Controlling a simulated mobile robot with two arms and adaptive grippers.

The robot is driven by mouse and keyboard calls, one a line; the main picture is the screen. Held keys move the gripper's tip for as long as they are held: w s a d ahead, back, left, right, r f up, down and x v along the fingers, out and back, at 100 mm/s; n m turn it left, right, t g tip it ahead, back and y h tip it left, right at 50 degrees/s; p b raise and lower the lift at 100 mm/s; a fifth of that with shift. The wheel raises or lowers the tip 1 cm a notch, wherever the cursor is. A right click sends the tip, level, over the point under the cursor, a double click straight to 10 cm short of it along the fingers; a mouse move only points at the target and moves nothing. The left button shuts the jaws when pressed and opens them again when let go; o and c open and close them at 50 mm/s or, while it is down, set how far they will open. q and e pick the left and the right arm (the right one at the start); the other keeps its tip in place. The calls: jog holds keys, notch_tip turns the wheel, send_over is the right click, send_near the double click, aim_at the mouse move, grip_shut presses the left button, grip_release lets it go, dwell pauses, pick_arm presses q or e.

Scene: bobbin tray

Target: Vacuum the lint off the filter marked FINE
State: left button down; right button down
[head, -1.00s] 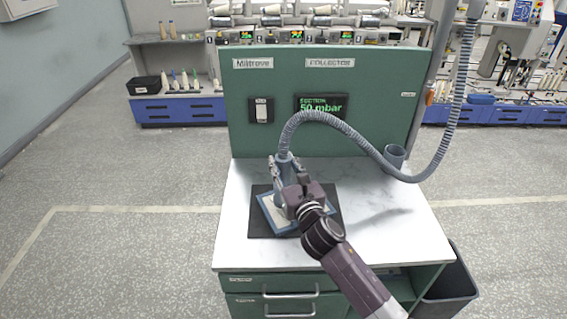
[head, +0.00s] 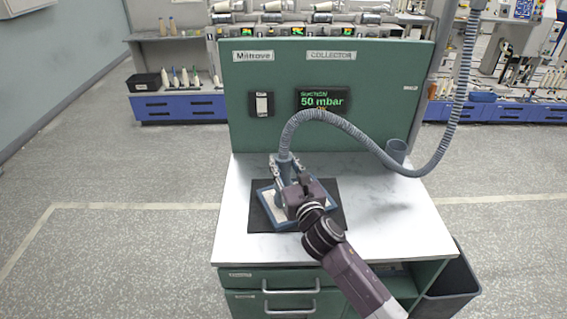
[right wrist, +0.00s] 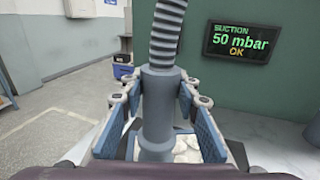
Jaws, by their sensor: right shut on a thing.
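My right gripper (head: 284,184) is shut on a grey suction nozzle (right wrist: 157,105), with a finger on each side of it. A ribbed grey hose (head: 335,121) runs up from the nozzle's top. The nozzle stands about upright over a filter (head: 266,199) with a blue frame and a pale face. The filter lies on a dark mat (head: 258,222) on the worktop. My gripper and wrist hide part of the filter, and I cannot tell if the nozzle touches it. No FINE marking is readable. My left gripper is out of view.
The green collector panel (head: 380,90) stands behind the worktop, with a display (head: 322,100) reading suction 50 mbar, OK, and a switch (head: 261,104). A grey cup-like holder (head: 396,152) stands at the back right. The white worktop (head: 390,210) is clear on the right.

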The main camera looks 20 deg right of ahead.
dwell(0.5)
jog(key=shift+w+d+p, duration=0.15)
jog(key=shift+d+p, duration=0.1)
jog(key=shift+d, duration=0.95)
jog(key=shift+w+d+p, duration=0.15)
jog(key=shift+d+p, duration=0.1)
jog(key=shift+d, duration=0.95)
jog(key=shift+w+d, duration=0.15)
jog(key=shift+d, duration=0.8)
jog(key=shift+w+d, duration=0.2)
jog(key=shift+d, duration=0.75)
jog(key=shift+w+d, duration=0.15)
jog(key=shift+d, duration=0.8)
jog(key=shift+a, duration=0.1)
jog(key=w+a, duration=0.3)
jog(key=a, duration=0.2)
jog(key=shift+w+a+b, duration=0.3)
jog(key=shift+w+a, duration=0.05)
jog(key=shift+a, duration=0.15)
